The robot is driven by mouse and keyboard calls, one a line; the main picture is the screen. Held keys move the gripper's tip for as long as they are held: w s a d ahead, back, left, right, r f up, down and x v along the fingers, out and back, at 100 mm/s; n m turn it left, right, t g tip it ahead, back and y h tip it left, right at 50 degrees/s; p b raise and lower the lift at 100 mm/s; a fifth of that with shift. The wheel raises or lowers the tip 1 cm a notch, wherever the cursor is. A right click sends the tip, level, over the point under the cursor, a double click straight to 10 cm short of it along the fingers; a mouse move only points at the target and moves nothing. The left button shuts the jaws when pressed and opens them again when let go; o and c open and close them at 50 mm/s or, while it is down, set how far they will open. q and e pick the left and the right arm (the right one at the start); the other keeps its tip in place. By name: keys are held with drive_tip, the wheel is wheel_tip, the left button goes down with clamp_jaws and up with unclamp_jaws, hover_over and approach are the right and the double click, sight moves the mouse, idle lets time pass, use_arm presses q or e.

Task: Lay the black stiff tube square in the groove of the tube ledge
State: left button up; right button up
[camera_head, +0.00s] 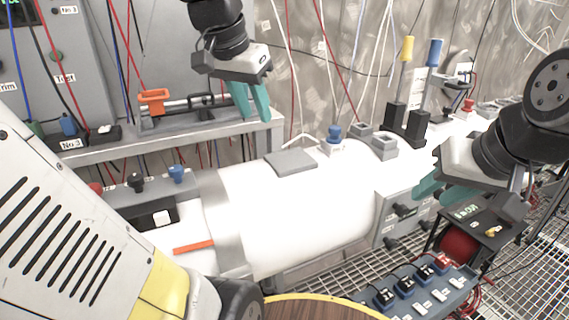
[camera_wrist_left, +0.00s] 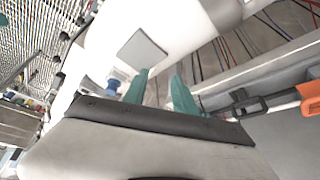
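The tube ledge (camera_head: 103,152) is a long grey shelf at the upper left in the head view. On it, a dark rod, apparently the black stiff tube (camera_head: 182,103), lies lengthwise by an orange clamp (camera_head: 153,101) and a black clamp (camera_head: 205,105). I cannot tell whether it sits in a groove. My left gripper (camera_head: 252,100) is open and empty at the ledge's right end, beyond the black clamp. In the left wrist view its teal fingers (camera_wrist_left: 160,92) are apart, and the clamps show to their right. My right gripper (camera_head: 442,190) looks open and empty, well away at the right.
A large white cylinder (camera_head: 300,215) lies in front of the ledge, with a grey pad (camera_head: 290,162) and a blue knob (camera_head: 334,134) on top. Cables hang behind the ledge. A blue switch box (camera_head: 420,288) and a round wooden top (camera_head: 320,308) stand at the front.

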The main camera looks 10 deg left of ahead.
use_arm(q)
drive_tip(key=s+d+f, duration=0.1)
drive_tip(key=s+f, duration=0.1)
drive_tip(key=s+d+f+n+t, duration=0.1)
drive_tip(key=s+d+f, duration=0.1)
drive_tip(key=f, duration=0.1)
drive_tip(key=s+d+f+n+h, duration=0.1)
drive_tip(key=s+d+f, duration=0.1)
drive_tip(key=s+f, duration=0.1)
drive_tip(key=shift+s+d+f, duration=0.1)
drive_tip(key=shift+d+f, duration=0.05)
drive_tip(key=shift+d, duration=0.05)
drive_tip(key=shift+s+d+f+n, duration=0.15)
drive_tip(key=shift+s+f+n, duration=0.15)
drive_tip(key=shift+f, duration=0.1)
